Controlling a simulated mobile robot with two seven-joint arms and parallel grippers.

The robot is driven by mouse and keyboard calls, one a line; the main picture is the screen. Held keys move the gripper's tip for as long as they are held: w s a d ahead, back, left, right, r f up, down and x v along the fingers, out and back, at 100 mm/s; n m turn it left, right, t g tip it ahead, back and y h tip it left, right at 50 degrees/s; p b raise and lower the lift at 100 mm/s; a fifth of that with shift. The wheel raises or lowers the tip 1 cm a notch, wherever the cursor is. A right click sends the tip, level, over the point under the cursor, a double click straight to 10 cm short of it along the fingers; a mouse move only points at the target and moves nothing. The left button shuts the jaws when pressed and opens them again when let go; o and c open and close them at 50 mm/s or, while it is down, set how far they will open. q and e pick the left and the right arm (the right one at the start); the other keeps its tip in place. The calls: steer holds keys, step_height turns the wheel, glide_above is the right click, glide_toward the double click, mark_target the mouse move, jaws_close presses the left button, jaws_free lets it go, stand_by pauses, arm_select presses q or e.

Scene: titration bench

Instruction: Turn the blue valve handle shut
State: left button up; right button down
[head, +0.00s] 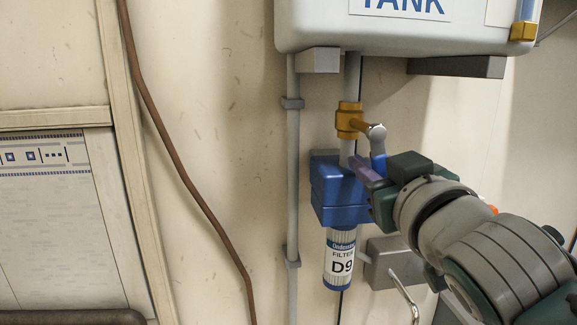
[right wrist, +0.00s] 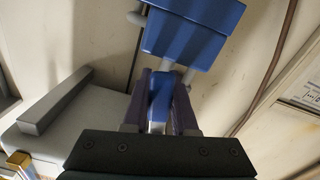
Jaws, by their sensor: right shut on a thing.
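The blue valve handle (head: 378,164) points down from a silver knob (head: 376,132) beside the brass valve body (head: 349,121) on the vertical pipe under the tank. My right gripper (head: 362,170) reaches in from the right at the handle, and its dark purple fingers partly cover it. In the right wrist view the handle (right wrist: 160,98) lies between the two fingers of the gripper (right wrist: 161,84), which are shut on it. The handle's far end is hidden behind the gripper. My left gripper is in no view.
The white tank (head: 320,30) hangs above. A grey pipe (head: 293,180) and a brown hose (head: 190,190) run down the wall to the left.

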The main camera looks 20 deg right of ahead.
steer(key=shift+d+r+n+p, duration=0.35)
steer(key=shift+d+n, duration=0.05)
steer(key=shift+n, duration=0.6)
steer(key=n, duration=0.1)
steer(key=d+n+p, duration=0.1)
steer(key=shift+s+r+n, duration=0.2)
steer(key=shift+r+n, duration=0.05)
steer(key=shift+n, duration=0.05)
arm_select(q)
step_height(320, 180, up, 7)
steer(key=p, duration=0.5)
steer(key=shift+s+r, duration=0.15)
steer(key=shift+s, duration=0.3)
arm_select(e)
steer(key=shift+s+d+r+n, duration=0.1)
steer(key=shift+d+r+n, duration=0.4)
steer(key=shift+n, duration=1.25)
steer(key=shift+s+d+r+n, duration=0.15)
steer(key=shift+r+n, duration=0.6)
steer(key=shift+n, duration=1.05)
steer(key=shift+w+d+r+n, duration=0.1)
steer(key=shift+d+r+n, duration=0.4)
steer(key=shift+n, duration=1.25)
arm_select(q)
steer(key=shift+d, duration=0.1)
arm_select(e)
steer(key=shift+a+r, duration=0.15)
steer(key=shift+a, duration=0.05)
steer(key=c, duration=0.7)
jaws_free()
